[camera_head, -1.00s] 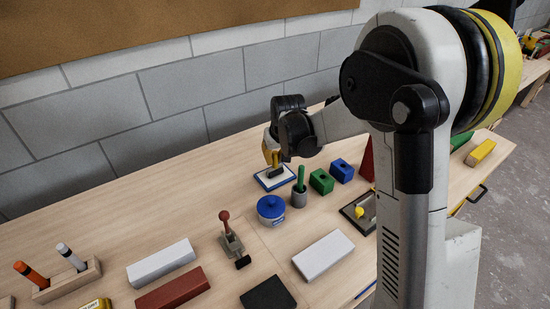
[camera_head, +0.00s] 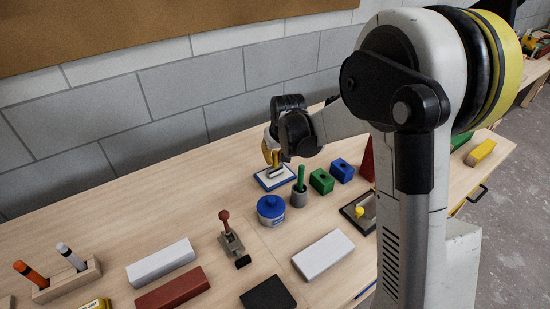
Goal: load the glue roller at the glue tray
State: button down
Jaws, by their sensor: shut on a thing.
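The glue tray (camera_head: 263,183) is a shallow tray with a blue rim and a pale inside. It lies on the bench near the wall, below my gripper. My gripper (camera_head: 275,153) is shut on the glue roller (camera_head: 275,170), which has a yellow handle and a pale roller end. The roller hangs down over the tray, its lower end at or very near the tray's inside; I cannot tell for sure whether it touches. My gripper's fingers are small and partly hidden by my wrist.
Green (camera_head: 321,182) and blue (camera_head: 342,171) blocks stand to the right. A red-handled clamp (camera_head: 231,243) and white battens (camera_head: 323,255) lie nearer.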

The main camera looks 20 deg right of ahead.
jog(key=shift+r+p, duration=2.4)
jog(key=shift+r, duration=1.1)
